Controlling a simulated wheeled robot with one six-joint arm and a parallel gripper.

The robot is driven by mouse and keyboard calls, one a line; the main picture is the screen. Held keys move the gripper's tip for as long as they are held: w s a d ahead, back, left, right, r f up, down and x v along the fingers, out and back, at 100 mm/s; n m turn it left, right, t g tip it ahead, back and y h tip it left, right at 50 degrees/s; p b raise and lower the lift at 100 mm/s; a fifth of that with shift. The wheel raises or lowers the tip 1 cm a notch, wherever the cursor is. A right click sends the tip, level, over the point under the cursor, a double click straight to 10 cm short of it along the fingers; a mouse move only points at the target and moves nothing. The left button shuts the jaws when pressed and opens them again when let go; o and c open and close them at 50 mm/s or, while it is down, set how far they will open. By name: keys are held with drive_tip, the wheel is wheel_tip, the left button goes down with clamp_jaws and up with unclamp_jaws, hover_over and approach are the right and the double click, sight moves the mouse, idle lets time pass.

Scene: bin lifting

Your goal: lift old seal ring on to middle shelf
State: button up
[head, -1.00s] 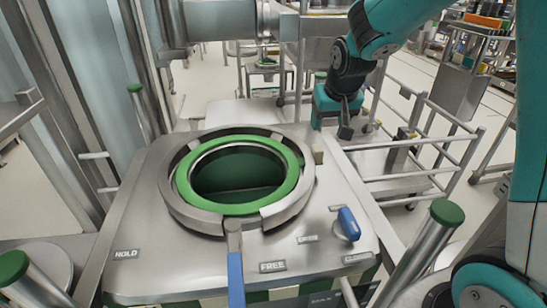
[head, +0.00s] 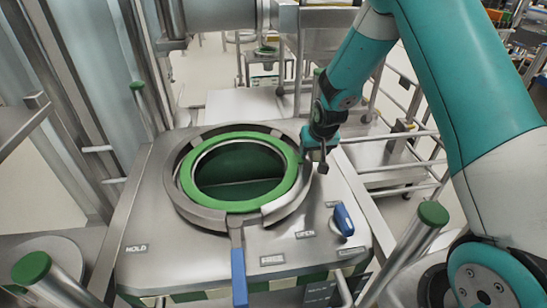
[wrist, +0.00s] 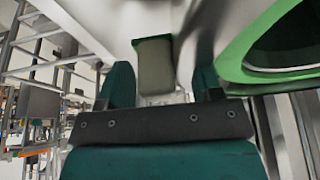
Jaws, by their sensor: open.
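The green seal ring (head: 188,190) lies around the round opening on top of the steel bin (head: 190,245), inside a split metal clamp ring (head: 283,207). Part of the ring also shows at the right of the wrist view (wrist: 240,66). My gripper (head: 318,160) is low at the right side of the ring, over the bin top. In the wrist view my gripper (wrist: 160,88) is open, with a pale block-like tab (wrist: 155,66) between its fingers. I cannot tell whether either finger touches the tab. I cannot tell which surface is the middle shelf.
A blue-handled lever (head: 239,275) hangs at the bin's front, left of a label. A blue knob (head: 344,220) sits right of the OPEN label. Green-capped posts (head: 433,213) stand at the front corners. Metal rails and a cart (head: 390,160) stand behind right.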

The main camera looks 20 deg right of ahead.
drive_tip(key=shift+f, duration=0.1)
drive_tip(key=c, duration=1.1)
wheel_tip(320, 180, up, 20)
drive_tip(key=b, duration=0.4)
drive_tip(key=shift+b, duration=0.3)
